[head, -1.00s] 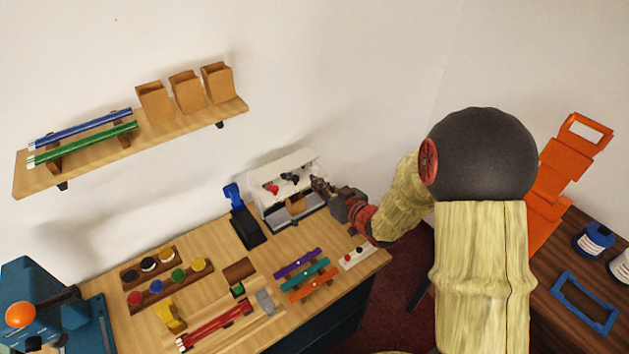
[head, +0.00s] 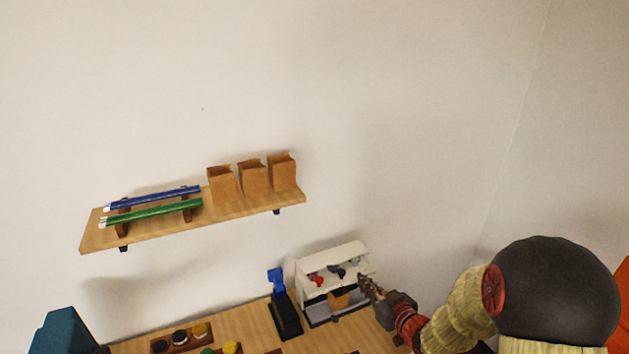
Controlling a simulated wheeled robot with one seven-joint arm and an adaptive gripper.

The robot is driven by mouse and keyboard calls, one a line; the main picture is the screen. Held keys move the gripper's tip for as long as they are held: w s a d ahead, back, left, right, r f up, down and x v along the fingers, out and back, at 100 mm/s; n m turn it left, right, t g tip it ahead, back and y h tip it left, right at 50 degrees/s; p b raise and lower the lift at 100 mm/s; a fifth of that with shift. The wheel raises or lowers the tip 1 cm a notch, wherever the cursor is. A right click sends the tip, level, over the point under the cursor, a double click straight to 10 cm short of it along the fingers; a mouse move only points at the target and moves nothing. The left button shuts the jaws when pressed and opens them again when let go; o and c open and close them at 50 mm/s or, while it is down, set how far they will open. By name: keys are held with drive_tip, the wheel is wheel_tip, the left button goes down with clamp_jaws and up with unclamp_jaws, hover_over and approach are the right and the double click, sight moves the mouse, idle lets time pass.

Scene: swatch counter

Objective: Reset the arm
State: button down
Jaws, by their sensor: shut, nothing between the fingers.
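My gripper (head: 371,288) is at the right front of a small white machine (head: 333,256) with red and dark knobs on its face. The gripper is shut and empty; its fingertips look close to the machine's right side, and I cannot tell whether they touch it. A brown piece (head: 339,300) shows inside the machine's lower opening. My arm reaches in from the lower right.
A wall shelf (head: 240,216) holds blue and green rolls and three brown paper bags (head: 253,177). A black stand with a blue top (head: 284,312) is left of the machine. A teal device (head: 62,333) is at lower left. Most of the counter (head: 240,325) is out of frame.

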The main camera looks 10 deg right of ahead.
drive_tip(key=s+d+f+m+g+h, duration=0.2)
drive_tip(key=s+d+f+g+h, duration=0.35)
drive_tip(key=f, duration=0.45)
drive_tip(key=s+d+m+g, duration=0.1)
drive_tip(key=s+d+g, duration=0.25)
drive_tip(key=s, duration=0.55)
drive_tip(key=s+a+r+b, duration=0.3)
drive_tip(key=s+a+r, duration=0.2)
drive_tip(key=s+r, duration=0.4)
drive_tip(key=s+a+r+b, duration=0.4)
drive_tip(key=s+a+r, duration=0.2)
drive_tip(key=s+r, duration=0.3)
drive_tip(key=shift+s+a+r+m+y, duration=0.2)
drive_tip(key=shift+a+r+m+y, duration=0.1)
drive_tip(key=shift+r+y, duration=0.25)
